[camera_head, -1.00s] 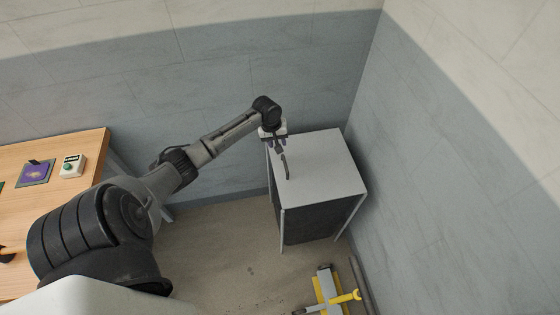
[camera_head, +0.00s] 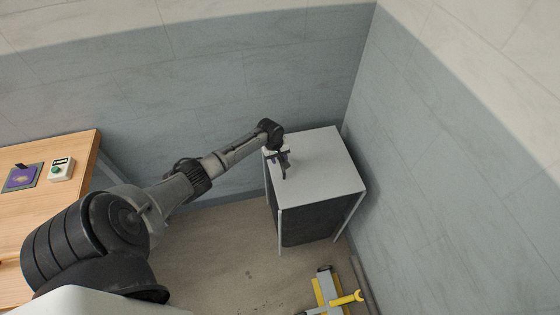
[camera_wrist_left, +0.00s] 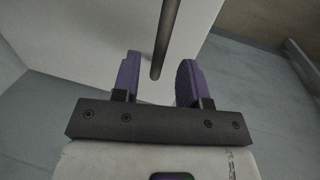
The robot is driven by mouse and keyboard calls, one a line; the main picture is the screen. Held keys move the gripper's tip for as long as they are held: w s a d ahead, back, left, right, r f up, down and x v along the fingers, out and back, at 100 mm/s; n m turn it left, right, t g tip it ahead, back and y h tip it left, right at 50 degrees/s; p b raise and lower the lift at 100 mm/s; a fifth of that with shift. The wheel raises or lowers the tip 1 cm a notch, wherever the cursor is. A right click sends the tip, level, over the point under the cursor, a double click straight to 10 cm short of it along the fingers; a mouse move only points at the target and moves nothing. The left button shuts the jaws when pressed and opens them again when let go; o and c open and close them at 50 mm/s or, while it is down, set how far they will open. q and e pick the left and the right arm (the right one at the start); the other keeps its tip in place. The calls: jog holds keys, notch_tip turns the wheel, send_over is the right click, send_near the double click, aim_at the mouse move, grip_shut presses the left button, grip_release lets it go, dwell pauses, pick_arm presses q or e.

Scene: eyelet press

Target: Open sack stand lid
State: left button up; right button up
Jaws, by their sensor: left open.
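The sack stand (camera_head: 312,219) stands in the corner, with a dark body and pale legs. Its flat light grey lid (camera_head: 325,165) lies level and shut on top. My left gripper (camera_head: 282,168) is just over the lid's left part, open. In the left wrist view its two purple fingers (camera_wrist_left: 158,75) are apart, and the end of a dark bar handle (camera_wrist_left: 168,38) reaches into the gap between them. The pale lid (camera_wrist_left: 90,35) shows behind. I cannot tell whether a finger touches the bar. My right gripper is not in view.
Walls (camera_head: 440,150) rise close behind and to the right of the stand. A yellow and grey wheeled item (camera_head: 330,290) is on the floor in front. A wooden table (camera_head: 75,150) with a small control box (camera_head: 62,168) is at left. Floor between is clear.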

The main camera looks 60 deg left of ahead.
pick_arm(q)
jog(key=shift+w+f, duration=0.15)
jog(key=shift+f, duration=0.8)
grip_shut()
